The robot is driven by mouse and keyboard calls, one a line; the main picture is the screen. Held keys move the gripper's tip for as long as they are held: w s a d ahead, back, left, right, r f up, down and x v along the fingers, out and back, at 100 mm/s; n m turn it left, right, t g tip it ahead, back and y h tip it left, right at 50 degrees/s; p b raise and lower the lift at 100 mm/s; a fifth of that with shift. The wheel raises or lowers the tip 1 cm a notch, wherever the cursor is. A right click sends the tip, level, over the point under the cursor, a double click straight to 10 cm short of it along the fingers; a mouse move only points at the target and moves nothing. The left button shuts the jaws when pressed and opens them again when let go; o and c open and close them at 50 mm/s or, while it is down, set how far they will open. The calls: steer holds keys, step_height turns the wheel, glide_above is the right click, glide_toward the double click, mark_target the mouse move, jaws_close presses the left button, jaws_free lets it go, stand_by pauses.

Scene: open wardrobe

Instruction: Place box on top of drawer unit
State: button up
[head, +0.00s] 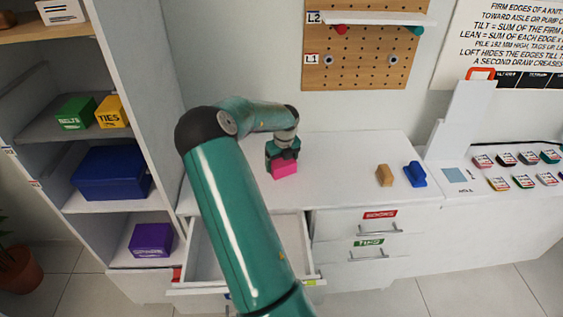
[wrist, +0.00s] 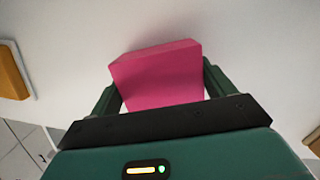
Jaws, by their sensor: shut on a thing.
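A pink box (head: 285,170) is at my gripper (head: 283,158), over the white top of the drawer unit (head: 340,160). In the wrist view the pink box (wrist: 158,75) sits between the two green fingers (wrist: 160,95), which are shut on it. I cannot tell whether the box touches the top or is just above it. The drawer unit has one drawer (head: 290,245) pulled open at the left, partly hidden by my arm. Its inside looks empty where it shows.
A tan block (head: 384,175) and a blue object (head: 415,174) stand on the top at right. An open wardrobe at left holds green (head: 76,113), yellow (head: 112,112), blue (head: 110,173) and purple (head: 150,240) boxes. A pegboard (head: 365,55) hangs behind. The top between is clear.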

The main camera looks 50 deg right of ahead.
steer(key=o, duration=0.9)
steer(key=shift+f, duration=0.1)
steer(key=shift+o, duration=0.2)
